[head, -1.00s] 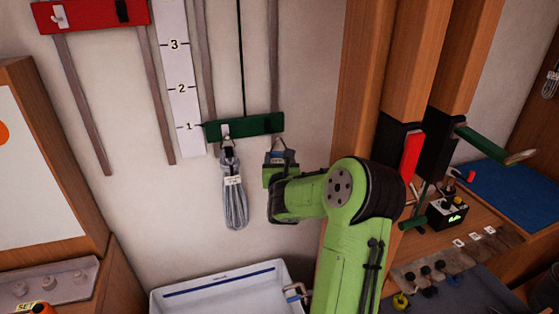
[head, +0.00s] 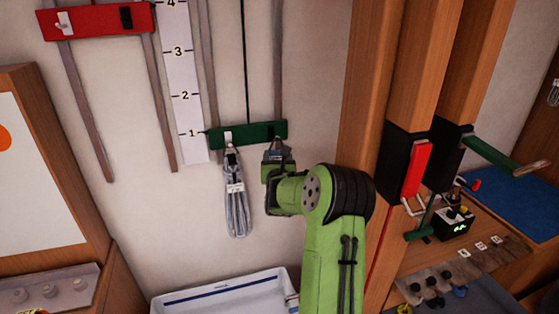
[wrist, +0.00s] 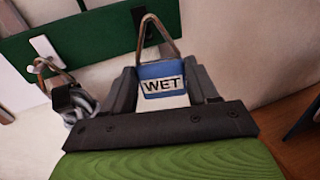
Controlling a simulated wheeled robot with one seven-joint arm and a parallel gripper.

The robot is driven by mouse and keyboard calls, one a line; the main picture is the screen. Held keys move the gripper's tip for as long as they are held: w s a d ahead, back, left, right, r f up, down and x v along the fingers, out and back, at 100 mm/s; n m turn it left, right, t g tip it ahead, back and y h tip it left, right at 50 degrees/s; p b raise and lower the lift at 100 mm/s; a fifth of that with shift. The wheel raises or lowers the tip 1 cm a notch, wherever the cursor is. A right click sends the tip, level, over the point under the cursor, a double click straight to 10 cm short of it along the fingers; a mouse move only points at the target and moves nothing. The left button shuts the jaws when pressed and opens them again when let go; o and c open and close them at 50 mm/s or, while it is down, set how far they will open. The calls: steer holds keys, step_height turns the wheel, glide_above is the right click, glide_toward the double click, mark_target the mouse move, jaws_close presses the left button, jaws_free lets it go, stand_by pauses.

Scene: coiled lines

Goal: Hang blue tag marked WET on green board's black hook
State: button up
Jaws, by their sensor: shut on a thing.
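My gripper (wrist: 165,92) is shut on the blue tag (wrist: 161,72), its white WET label facing the wrist camera. The tag's wire loop (wrist: 172,40) stands up above the jaws, in front of the green board (wrist: 90,35). The black hook (wrist: 139,16) shows beside the top of the loop; I cannot tell whether the loop is around it. In the head view my gripper (head: 277,162) is just below the right end of the green board (head: 250,133); the tag is mostly hidden there.
A grey coiled line (head: 236,205) hangs from the board's white hook (head: 228,139), left of my gripper. A red board (head: 95,21) is at the upper left. A white bin (head: 220,292) stands below. A wooden post (head: 358,110) rises to the right.

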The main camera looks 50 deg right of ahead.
steer(key=shift+w+d+p, duration=0.35)
steer(key=shift+w+p, duration=0.05)
steer(key=shift+w, duration=0.3)
steer(key=shift+w+d+p, duration=0.35)
steer(key=shift+w, duration=0.3)
steer(key=shift+w+d+f+b, duration=0.35)
steer(key=shift+w+f+b, duration=0.35)
steer(key=shift+b, duration=0.4)
steer(key=shift+s, duration=0.1)
steer(key=o, duration=1.1)
steer(key=b, duration=1.8)
glide_toward(274, 159)
steer(key=v, duration=0.3)
steer(key=shift+s+a+r, duration=0.1)
steer(key=shift+s+a, duration=0.05)
